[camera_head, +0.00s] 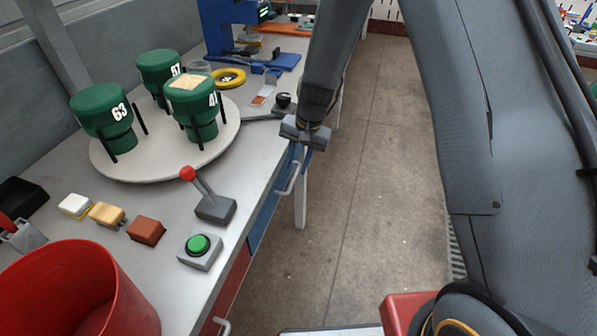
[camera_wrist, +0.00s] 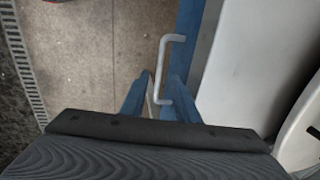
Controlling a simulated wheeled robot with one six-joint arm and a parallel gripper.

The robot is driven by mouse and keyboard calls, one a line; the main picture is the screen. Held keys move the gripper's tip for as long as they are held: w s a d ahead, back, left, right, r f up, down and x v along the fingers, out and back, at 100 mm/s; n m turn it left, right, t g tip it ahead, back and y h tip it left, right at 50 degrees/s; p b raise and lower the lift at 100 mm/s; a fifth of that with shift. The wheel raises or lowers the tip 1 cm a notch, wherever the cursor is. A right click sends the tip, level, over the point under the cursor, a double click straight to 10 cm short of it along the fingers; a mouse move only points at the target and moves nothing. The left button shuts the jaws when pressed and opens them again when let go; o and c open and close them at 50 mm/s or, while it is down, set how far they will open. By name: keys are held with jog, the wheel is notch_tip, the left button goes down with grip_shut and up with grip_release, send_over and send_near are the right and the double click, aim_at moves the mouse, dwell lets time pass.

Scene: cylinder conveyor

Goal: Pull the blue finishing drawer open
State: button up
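The blue drawer front (camera_head: 262,217) is under the right edge of the workbench, looking flush with the red drawer nearer me. Its silver bar handle (camera_head: 289,181) sticks out toward the aisle. My gripper (camera_head: 297,154) points down over the far part of the handle. The palm hides the lower part of the fingers.
The red drawer (camera_head: 232,285) is nearer me. On the bench (camera_head: 258,160) are a turntable (camera_head: 150,165) with green cylinders, a red-knobbed lever (camera_head: 213,205), a green button (camera_head: 198,246) and a red bin (camera_head: 75,290). The floor (camera_head: 370,180) beside the drawer is clear.

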aim_at(293, 179)
jog(key=shift+w+a+f+p, duration=0.1)
jog(key=shift+a+f+p, duration=0.15)
jog(key=shift+f, duration=0.9)
jog(key=shift+a+f+p, duration=0.15)
jog(key=shift+a+f, duration=0.05)
jog(key=shift+f, duration=0.95)
jog(key=shift+c, duration=0.4)
